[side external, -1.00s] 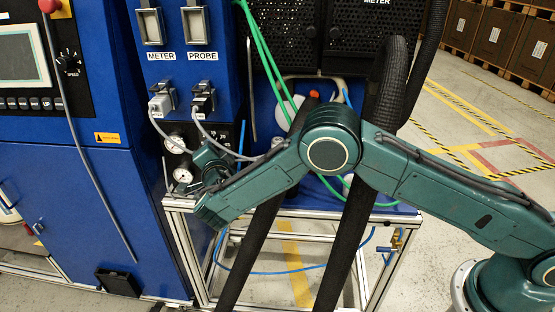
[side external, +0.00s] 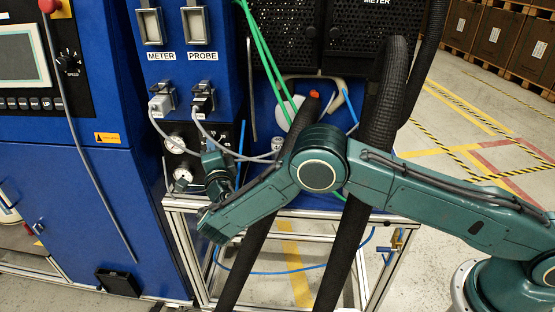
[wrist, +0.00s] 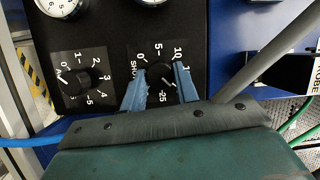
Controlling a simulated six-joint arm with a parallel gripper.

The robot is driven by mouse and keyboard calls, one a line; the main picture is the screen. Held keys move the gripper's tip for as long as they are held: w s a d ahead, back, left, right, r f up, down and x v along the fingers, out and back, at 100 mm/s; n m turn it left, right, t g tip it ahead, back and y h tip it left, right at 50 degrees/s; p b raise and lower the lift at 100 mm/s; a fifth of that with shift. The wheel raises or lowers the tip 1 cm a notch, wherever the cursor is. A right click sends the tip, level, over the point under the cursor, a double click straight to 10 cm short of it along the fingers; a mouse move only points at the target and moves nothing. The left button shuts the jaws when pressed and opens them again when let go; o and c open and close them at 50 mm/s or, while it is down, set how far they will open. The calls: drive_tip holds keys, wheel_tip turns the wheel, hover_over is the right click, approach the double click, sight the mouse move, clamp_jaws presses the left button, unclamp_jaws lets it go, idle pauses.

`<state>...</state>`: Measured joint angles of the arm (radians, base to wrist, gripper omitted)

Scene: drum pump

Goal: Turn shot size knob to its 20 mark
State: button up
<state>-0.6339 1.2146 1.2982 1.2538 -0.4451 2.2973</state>
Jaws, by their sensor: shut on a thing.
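The shot size knob (wrist: 159,74) is black, on a dark panel with a white number scale; 0, 5, 10 and 25 show in the wrist view. My gripper (wrist: 160,86) has its blue fingers on the left and right of this knob, shut on it. A small white line on the knob appears to point to the lower right. The 20 mark is not readable; the right finger covers that side. In the side view my gripper (side external: 218,168) is at the dark panel, and the knob is hidden behind my wrist.
A second black knob (wrist: 76,81), with a 0 to 5 scale, sits left of the fingers in the wrist view. Round gauges (wrist: 60,5) are above it. Grey cables (side external: 180,140) and a thick black hose (side external: 375,130) run close to my arm.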

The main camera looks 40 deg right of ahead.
drive_tip(key=o, duration=1)
drive_tip(key=shift+s, duration=0.1)
drive_tip(key=v, duration=1.1)
drive_tip(key=shift+s+a, duration=0.2)
drive_tip(key=shift+s, duration=0.15)
drive_tip(key=shift+d+r, duration=0.1)
